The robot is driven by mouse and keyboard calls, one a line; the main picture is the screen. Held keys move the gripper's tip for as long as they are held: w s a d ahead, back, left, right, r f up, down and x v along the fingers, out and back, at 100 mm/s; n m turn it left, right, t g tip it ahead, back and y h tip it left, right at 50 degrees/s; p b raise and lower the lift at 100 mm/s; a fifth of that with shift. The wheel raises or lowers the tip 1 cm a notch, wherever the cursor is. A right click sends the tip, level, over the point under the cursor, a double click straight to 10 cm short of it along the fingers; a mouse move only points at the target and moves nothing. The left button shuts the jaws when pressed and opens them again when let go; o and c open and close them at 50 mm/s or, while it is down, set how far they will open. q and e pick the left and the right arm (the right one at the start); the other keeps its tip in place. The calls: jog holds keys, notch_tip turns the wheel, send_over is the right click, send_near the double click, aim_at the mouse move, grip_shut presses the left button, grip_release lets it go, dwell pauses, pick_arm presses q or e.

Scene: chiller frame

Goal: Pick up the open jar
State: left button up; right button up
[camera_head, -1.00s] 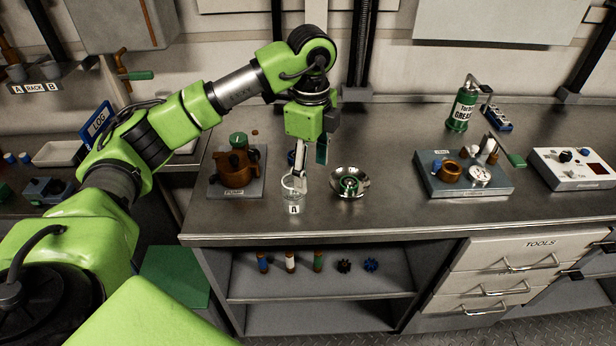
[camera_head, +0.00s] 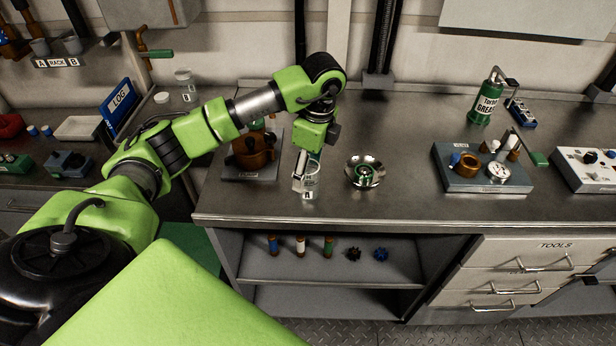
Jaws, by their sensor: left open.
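A clear jar labelled A (camera_head: 309,191) stands upright on the steel bench, left of the shiny bowl. I see no lid on it, though its rim is partly covered by my gripper. My left gripper (camera_head: 306,172) points down at this jar and is open. A silver finger overlaps the jar's upper left side; the other finger is mostly hidden, and I cannot tell whether either touches the glass. A second clear jar labelled B (camera_head: 187,92) stands farther back at the left. My right gripper is out of view.
A metal bowl (camera_head: 365,172) with a green-ringed part stands close right of jar A. A brown pot (camera_head: 251,152) on a grey plate stands close left, partly behind my arm. A fixture with a gauge (camera_head: 497,172) and a grease can (camera_head: 486,100) stand farther right. The bench between is clear.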

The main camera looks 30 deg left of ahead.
pick_arm(q)
jog(key=f, duration=0.2)
jog(key=f+p, duration=0.1)
jog(key=shift+a+f, duration=0.2)
jog(key=shift+a, duration=0.05)
jog(key=shift+f, duration=0.15)
jog(key=c, duration=1.2)
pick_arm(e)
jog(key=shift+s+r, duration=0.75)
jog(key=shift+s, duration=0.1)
